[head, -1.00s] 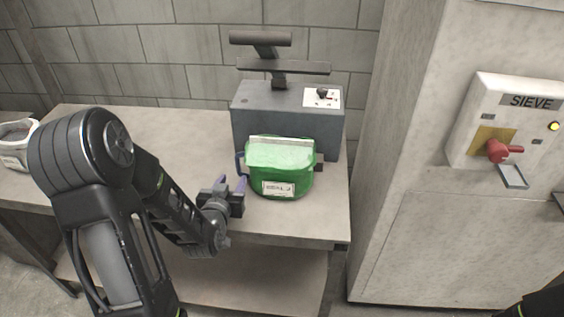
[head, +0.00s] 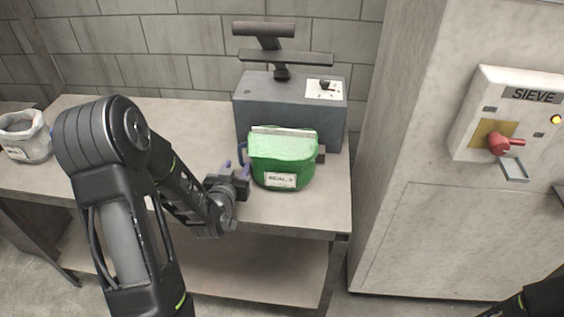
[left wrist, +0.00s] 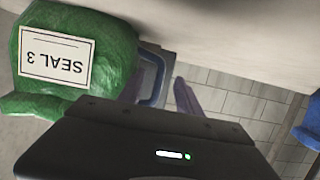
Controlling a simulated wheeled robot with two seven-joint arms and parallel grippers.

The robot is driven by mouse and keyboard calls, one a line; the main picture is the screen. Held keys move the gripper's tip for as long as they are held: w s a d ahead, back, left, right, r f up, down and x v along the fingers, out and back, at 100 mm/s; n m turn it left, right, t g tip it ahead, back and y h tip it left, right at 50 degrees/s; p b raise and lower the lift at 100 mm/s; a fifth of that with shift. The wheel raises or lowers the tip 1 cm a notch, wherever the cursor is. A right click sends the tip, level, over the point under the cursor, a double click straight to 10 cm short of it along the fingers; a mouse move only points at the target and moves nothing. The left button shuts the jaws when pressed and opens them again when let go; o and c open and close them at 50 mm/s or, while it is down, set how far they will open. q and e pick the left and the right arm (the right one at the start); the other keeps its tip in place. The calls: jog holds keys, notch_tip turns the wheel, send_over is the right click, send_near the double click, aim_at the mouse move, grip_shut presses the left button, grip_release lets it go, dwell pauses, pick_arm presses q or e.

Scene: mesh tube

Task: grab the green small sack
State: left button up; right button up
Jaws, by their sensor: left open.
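The green small sack (head: 283,158) stands upright on the table, against the front of a grey machine, with a pale strip along its top and a white label. In the left wrist view the sack (left wrist: 100,45) fills the upper left, and its label reads "SEAL 3" upside down. My left gripper (head: 236,168) is open just left of the sack. In the left wrist view its purple fingers (left wrist: 160,95) point toward a blue-grey loop (left wrist: 152,75) beside the sack. I cannot tell whether the loop lies between the fingers. My right gripper is not in view.
The grey machine (head: 290,104) with black bars on top stands behind the sack. A whitish sack (head: 26,138) sits at the table's far left. A wall with a "SIEVE" switch box (head: 505,120) rises at the right.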

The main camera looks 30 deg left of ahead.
aim_at(240, 161)
pick_arm(q)
jog(key=p+x, duration=0.1)
jog(key=x, duration=0.4)
jog(key=shift+r, duration=0.1)
dwell(0.4)
grip_shut()
dwell(0.4)
dwell(0.8)
jog(key=shift+w+r, duration=0.1)
